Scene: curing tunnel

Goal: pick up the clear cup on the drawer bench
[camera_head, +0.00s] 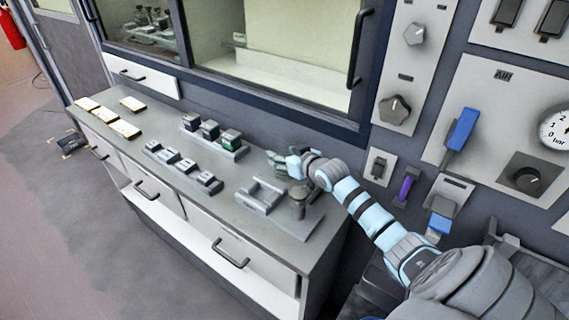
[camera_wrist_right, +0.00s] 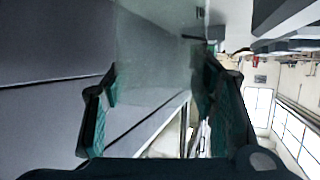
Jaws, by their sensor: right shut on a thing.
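My right gripper (camera_head: 283,165) reaches in over the right end of the drawer bench (camera_head: 232,222) from the right. In the right wrist view its two green-padded fingers (camera_wrist_right: 155,105) are shut on the clear cup (camera_wrist_right: 160,50), a see-through body between them that rises to the top of the picture. In the head view the cup is too small and clear to make out well at the gripper. My left gripper is in neither view.
A grey open fixture (camera_head: 262,198) and a dark upright post (camera_head: 298,200) stand below the gripper. A glazed cabinet and control panel bound the back and right.

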